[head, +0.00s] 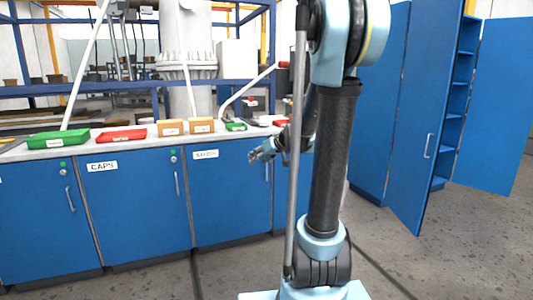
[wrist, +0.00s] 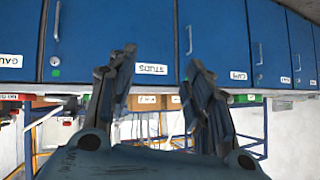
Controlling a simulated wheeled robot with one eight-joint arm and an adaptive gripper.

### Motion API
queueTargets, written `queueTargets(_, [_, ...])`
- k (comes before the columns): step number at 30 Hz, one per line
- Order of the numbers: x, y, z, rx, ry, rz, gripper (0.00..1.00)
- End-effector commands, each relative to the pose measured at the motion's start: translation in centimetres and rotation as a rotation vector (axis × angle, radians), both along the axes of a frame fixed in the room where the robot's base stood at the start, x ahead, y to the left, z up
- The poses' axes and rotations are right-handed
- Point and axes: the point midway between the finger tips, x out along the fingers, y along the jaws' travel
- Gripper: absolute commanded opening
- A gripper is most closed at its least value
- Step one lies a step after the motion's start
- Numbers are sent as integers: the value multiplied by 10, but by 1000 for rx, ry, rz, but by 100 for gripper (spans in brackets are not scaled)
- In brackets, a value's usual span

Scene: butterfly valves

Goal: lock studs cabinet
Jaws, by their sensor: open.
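The studs cabinet (head: 232,200) is a blue door under the counter, flush with its neighbours, with a white STUDS label (head: 206,154). In the wrist view, which is upside down, the studs door (wrist: 110,35) shows its handle (wrist: 57,20) and a round lock (wrist: 55,62) with a green mark at the left. My gripper (head: 262,153) is open and empty, in front of the door's upper right part in the head view. It hides the lock there. In the wrist view the fingers (wrist: 155,80) straddle the STUDS label, right of the lock.
The caps cabinet (head: 138,205) adjoins on the left; a cabinet labelled GAU (wrist: 18,30) adjoins on the other side. Green (head: 58,139), red (head: 121,135) and tan bins (head: 171,128) stand on the counter. A tall blue cabinet's door (head: 410,130) stands open at right. Floor in front is clear.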

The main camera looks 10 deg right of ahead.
Motion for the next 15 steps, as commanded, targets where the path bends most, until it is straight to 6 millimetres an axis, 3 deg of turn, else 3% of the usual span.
queueTargets(3, [38,-2,3,23,-67,1,47])
queueTargets(15, [152,-23,-1,74,-294,-31,47])
